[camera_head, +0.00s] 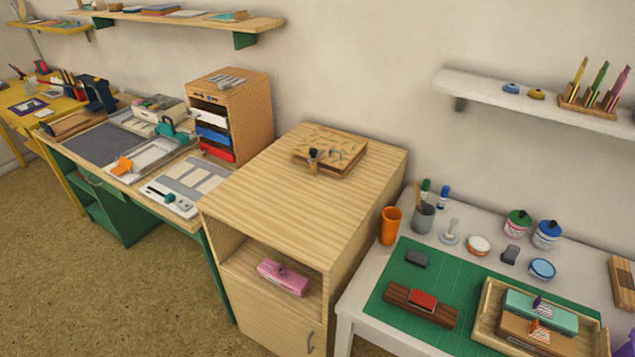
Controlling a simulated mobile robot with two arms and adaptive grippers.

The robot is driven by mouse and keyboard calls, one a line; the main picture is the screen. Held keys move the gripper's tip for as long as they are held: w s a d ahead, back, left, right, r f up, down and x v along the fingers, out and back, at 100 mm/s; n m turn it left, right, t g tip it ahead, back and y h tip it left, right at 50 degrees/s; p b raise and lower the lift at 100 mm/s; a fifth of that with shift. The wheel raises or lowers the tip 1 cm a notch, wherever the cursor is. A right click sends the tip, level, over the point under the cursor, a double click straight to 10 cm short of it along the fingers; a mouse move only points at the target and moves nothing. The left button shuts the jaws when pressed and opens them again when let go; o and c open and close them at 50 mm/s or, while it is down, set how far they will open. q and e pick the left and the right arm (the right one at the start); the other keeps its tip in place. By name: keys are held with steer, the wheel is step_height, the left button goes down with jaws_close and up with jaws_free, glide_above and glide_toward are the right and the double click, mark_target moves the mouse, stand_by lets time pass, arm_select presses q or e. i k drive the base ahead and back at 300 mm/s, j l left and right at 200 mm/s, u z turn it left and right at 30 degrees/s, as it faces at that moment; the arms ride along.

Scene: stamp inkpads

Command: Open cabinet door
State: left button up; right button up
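A light wooden cabinet (290,203) stands in the middle of the view. Its lower front has a wooden door (265,318) with a small metal handle (310,342) near its right edge. The door looks shut, and its bottom is cut off by the frame edge. Above the door is an open compartment holding a pink object (283,278). Neither of my grippers shows in this view.
A white table (352,304) with a green mat and stamp supplies stands close on the cabinet's right. A green desk (125,210) is on its left. A wooden board (329,149) lies on the cabinet top. The floor (90,290) at front left is clear.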

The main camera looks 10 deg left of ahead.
mark_target(286, 332)
steer(key=u, duration=0.85)
